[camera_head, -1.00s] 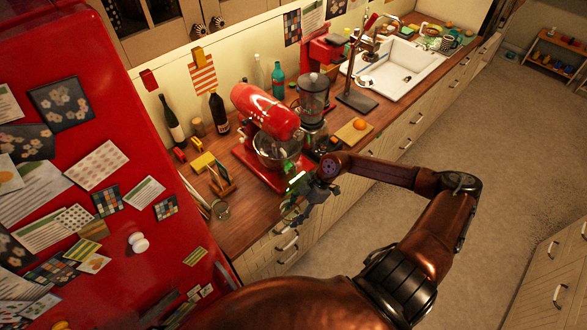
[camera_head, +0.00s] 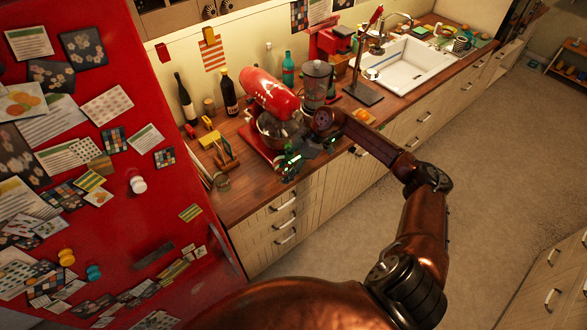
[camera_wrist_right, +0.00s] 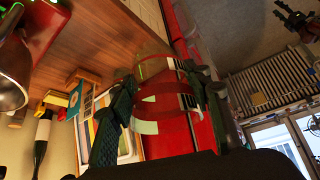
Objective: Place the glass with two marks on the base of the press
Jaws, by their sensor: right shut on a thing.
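My right gripper (camera_head: 291,163) is over the counter's front edge, just in front of the red mixer. In the right wrist view the gripper (camera_wrist_right: 166,92) is shut on a clear glass (camera_wrist_right: 162,105), one finger on each side. The glass shows two red bands around its wall. In the head view the glass is too small and covered to make out. The press (camera_head: 372,38) stands further along the counter, before the sink, with a red handle and a flat dark base (camera_head: 362,93). The base looks bare.
A board with an orange (camera_head: 361,115) lies near the press. A small glass container (camera_head: 221,182) and a wooden rack (camera_head: 224,155) are left of my gripper. The red fridge (camera_head: 120,225) fills the left.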

